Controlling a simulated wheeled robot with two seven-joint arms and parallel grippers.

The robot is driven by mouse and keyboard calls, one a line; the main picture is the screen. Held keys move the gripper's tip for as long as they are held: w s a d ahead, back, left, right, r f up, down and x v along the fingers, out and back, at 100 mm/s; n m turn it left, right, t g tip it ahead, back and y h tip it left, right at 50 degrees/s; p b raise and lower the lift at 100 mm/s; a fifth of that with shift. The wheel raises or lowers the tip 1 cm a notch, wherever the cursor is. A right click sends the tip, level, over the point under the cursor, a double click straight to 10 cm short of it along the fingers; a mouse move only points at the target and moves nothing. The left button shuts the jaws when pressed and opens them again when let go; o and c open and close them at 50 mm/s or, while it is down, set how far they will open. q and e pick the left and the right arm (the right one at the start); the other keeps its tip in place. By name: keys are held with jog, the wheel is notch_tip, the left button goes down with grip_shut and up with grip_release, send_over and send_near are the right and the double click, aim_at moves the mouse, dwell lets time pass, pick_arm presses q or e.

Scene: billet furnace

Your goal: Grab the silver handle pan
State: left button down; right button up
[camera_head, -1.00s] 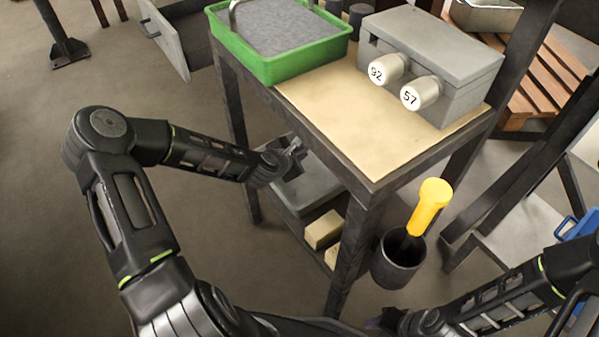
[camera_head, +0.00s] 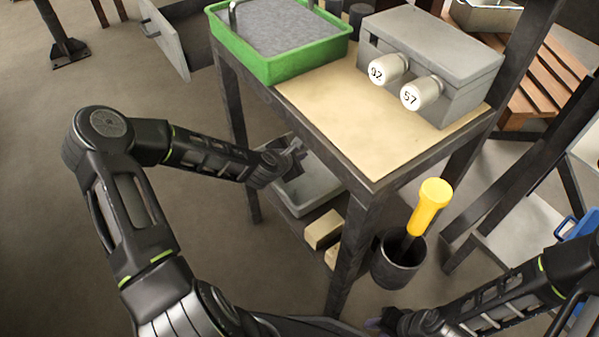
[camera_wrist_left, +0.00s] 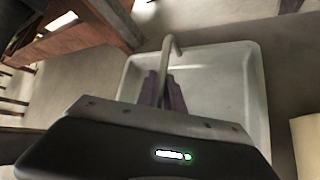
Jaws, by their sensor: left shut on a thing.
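The grey pan (camera_head: 318,192) is at the lower shelf, under the table top; its rectangular rim and hollow inside also show in the left wrist view (camera_wrist_left: 248,75). Its silver handle (camera_wrist_left: 168,52) is a thin bent rod standing up near the left side in the wrist view. My left gripper (camera_head: 295,152) is shut on the handle, with its purple fingers (camera_wrist_left: 164,92) on either side of the rod. My right gripper (camera_head: 378,322) is low at the bottom edge of the head view, mostly hidden.
The table top (camera_head: 360,130) is above my left gripper, with a table leg (camera_head: 350,250) in front. A green tray (camera_head: 290,65) and grey box (camera_head: 430,60) stand on top. Pale blocks (camera_head: 323,229) lie beside the pan. A dark cup (camera_head: 398,265) holds a yellow-handled tool (camera_head: 430,205).

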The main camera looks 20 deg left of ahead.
pick_arm(q)
jog(key=shift+r, duration=0.2)
notch_tip(320, 180, up, 10)
jog(key=p, duration=0.3)
jog(key=shift+f, duration=0.1)
dwell(0.9)
